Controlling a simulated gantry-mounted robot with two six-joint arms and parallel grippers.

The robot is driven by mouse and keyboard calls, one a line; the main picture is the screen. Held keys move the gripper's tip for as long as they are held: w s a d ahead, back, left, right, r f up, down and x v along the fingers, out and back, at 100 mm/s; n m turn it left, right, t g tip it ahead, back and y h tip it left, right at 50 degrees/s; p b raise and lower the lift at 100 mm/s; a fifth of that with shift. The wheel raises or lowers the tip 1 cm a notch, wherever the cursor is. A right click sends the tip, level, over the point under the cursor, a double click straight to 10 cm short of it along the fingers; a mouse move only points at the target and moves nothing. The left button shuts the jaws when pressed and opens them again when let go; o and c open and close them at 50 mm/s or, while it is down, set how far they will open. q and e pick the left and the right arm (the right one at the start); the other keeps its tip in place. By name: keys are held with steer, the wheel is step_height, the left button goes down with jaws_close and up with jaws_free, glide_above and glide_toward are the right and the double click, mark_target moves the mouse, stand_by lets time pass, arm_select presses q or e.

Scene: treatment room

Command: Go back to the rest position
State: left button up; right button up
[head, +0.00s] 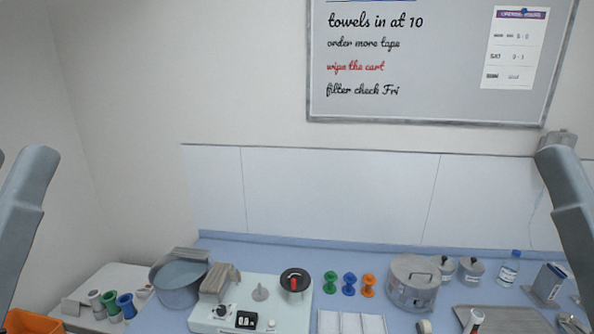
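Only parts of my two arms show, a grey link at the left edge and another at the right edge of the head view. Both links stand raised in front of the counter. Neither gripper is in the picture, so I cannot see their fingers or whether they hold anything.
A blue counter (262,257) runs along the wall. On it stand a grey pot (178,285), a white device (265,319), green, blue and orange spools (349,284), a lidded metal pot (411,284), jars (471,270), a bottle (509,269) and a tray (515,319). An orange bin (32,322) is lower left.

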arm_select(q)
step_height(320, 180, up, 18)
steer(key=p, duration=1.4)
arm_select(e)
step_height(320, 180, up, 18)
arm_select(q)
step_height(320, 180, down, 53)
steer(key=b, duration=5.2)
steer(key=shift+b, duration=0.3)
arm_select(e)
step_height(320, 180, down, 53)
